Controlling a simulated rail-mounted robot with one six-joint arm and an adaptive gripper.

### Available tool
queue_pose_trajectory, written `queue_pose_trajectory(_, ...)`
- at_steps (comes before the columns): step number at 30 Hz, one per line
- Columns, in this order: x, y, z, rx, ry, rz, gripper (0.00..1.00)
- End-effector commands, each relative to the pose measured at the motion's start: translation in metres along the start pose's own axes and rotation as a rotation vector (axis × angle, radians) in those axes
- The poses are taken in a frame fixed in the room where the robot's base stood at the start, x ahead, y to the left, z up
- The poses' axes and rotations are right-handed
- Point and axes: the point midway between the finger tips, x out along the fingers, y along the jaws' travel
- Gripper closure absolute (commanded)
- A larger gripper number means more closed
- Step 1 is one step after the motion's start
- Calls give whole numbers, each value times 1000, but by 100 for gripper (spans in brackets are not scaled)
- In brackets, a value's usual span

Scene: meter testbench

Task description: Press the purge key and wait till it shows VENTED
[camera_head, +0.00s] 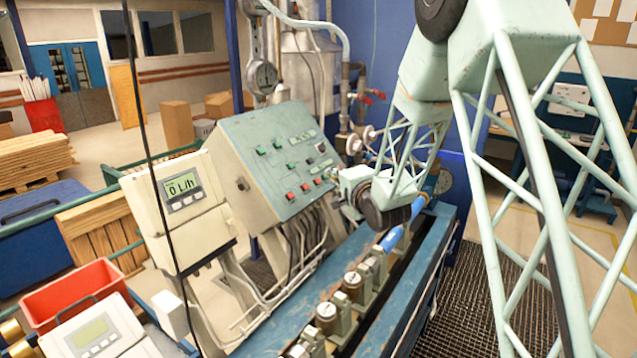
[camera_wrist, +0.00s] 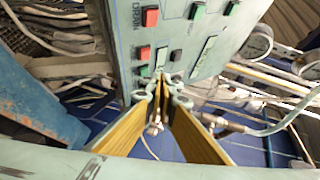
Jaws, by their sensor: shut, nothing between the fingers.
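The green-grey control panel (camera_head: 238,137) carries red, green and black keys. In the wrist view the panel (camera_wrist: 178,32) shows a red key (camera_wrist: 150,17) beside lettering that looks like DRAIN, a second red key (camera_wrist: 143,53), green keys (camera_wrist: 197,10) and a small dark key (camera_wrist: 175,56). I cannot read which one is the purge key, nor any VENTED text on the small display strip (camera_wrist: 203,51). My gripper (camera_wrist: 166,84) is shut and empty, its tips at the panel's lower edge; contact is unclear. In the head view it (camera_head: 333,178) is at the panel's right end.
A white meter with a display (camera_head: 181,186) reading 0 L/h stands left of the panel. Several brass-topped meters (camera_head: 326,312) line the blue bench below my arm. Gauges (camera_wrist: 256,43) and pipes are right of the panel. Cables hang under it.

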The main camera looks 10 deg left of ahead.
Motion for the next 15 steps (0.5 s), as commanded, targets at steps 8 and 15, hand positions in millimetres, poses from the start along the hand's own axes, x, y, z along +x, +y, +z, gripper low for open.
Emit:
queue_pose_trajectory(8,14,12,10,1,0,-1,100)
queue_pose_trajectory(15,19,14,13,1,0,0,100)
